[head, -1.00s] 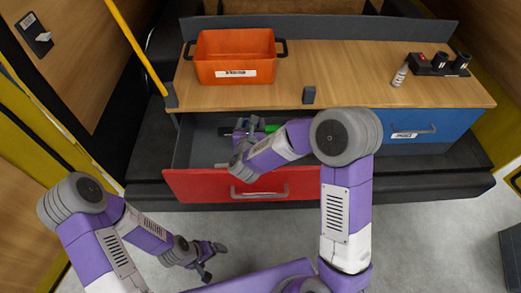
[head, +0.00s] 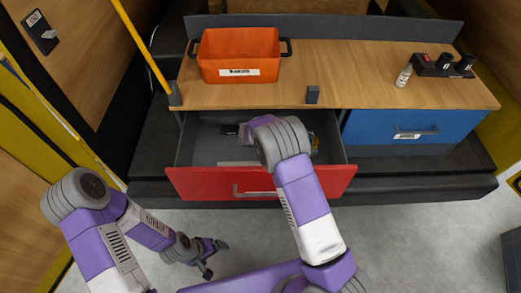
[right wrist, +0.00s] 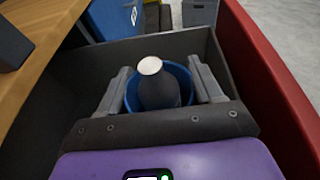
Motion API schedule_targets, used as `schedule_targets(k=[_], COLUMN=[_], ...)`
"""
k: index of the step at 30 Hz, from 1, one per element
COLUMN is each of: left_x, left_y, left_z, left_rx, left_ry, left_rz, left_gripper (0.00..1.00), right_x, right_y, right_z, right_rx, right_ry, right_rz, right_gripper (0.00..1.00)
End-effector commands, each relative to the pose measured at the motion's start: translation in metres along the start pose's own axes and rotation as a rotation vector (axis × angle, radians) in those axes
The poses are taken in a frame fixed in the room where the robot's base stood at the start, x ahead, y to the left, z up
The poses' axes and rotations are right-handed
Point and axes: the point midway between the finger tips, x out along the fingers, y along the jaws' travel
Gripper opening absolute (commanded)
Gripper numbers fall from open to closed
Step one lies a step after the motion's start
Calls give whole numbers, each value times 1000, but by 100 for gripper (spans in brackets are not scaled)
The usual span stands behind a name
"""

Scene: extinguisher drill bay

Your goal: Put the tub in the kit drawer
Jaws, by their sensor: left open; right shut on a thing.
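The kit drawer (head: 205,184), grey inside with a red front, stands pulled open below the counter. In the right wrist view my right gripper (right wrist: 160,66) is inside the drawer, its fingers on either side of a round blue tub (right wrist: 184,75). A dark grey cylinder with a pale top stands in front of the tub's middle, and I cannot tell whether it belongs to it. The right gripper is shut on the tub. In the head view my right arm hides the tub and most of this gripper. My left gripper (head: 214,258) is open and empty, low over the floor at the left.
An orange crate (head: 238,75) stands on the counter's left. A small white bottle (head: 403,76) and a black holder (head: 443,65) stand on its right. A closed blue drawer (head: 411,124) is right of the open one. A dark item (head: 229,129) lies at the drawer's back.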

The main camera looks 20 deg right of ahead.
Motion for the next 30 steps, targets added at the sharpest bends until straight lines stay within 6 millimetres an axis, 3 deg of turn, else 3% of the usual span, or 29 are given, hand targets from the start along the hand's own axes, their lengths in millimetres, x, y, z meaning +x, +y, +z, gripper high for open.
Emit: schedule_targets(k=[4, 12, 19, 24, 30], left_x=[1, 8, 11, 15, 15], left_y=[0, -3, -4, -6, -6], left_z=[0, 0, 0, -1, -1], left_rx=[0, 0, 0, 0, 0], left_ry=[0, 0, 0, 0, 0], left_rz=[0, 0, 0, 0, 0], left_gripper=[94, 94, 94, 94, 94], right_x=[1, 15, 21, 28, 29], right_y=[-4, -5, -4, -5, -4], right_z=[-5, -50, -68, -92, -95], right_rx=[13, 13, 14, 12, 15], right_ry=[-3, -2, -1, -3, -1], right_rz=[-46, -52, -50, -50, -50], right_gripper=[29, 29, 29, 29, 29])
